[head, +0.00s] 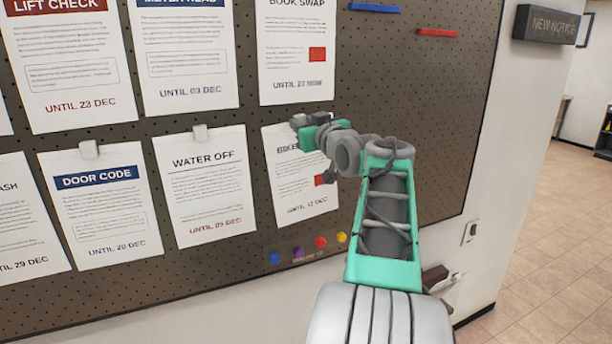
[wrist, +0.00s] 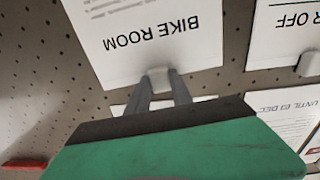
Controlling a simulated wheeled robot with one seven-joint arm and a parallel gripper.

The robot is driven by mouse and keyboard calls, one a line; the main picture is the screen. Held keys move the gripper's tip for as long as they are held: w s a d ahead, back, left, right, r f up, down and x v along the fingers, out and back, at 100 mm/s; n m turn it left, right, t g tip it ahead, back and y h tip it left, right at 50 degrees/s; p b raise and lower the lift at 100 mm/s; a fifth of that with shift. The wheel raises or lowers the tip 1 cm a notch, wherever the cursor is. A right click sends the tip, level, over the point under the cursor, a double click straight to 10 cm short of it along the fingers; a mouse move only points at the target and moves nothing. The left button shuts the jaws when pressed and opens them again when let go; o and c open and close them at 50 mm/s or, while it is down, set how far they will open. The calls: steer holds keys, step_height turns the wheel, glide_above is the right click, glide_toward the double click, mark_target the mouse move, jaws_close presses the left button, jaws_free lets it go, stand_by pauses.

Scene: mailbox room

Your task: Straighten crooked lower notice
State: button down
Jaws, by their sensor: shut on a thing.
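The BIKE ROOM notice (head: 292,190) is a white sheet at the right end of the lower row on the pegboard. Its heading is partly hidden by my arm in the head view. In the wrist view my fingers (wrist: 160,88) are shut on the small grey clip (wrist: 160,75) at the middle of that edge. The lower part of the notice is out of the wrist view.
The WATER OFF notice (head: 208,190) and DOOR CODE notice (head: 100,208) hang to the left, each on a grey clip. The BOOK SWAP notice (head: 297,60) hangs just above. Several coloured pins (head: 298,252) sit below. The pegboard (head: 440,110) is mostly bare to the right.

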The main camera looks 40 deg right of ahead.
steer(key=shift+m, duration=0.6)
steer(key=c, duration=1.1)
jaws_free()
steer(key=shift+o, duration=0.2)
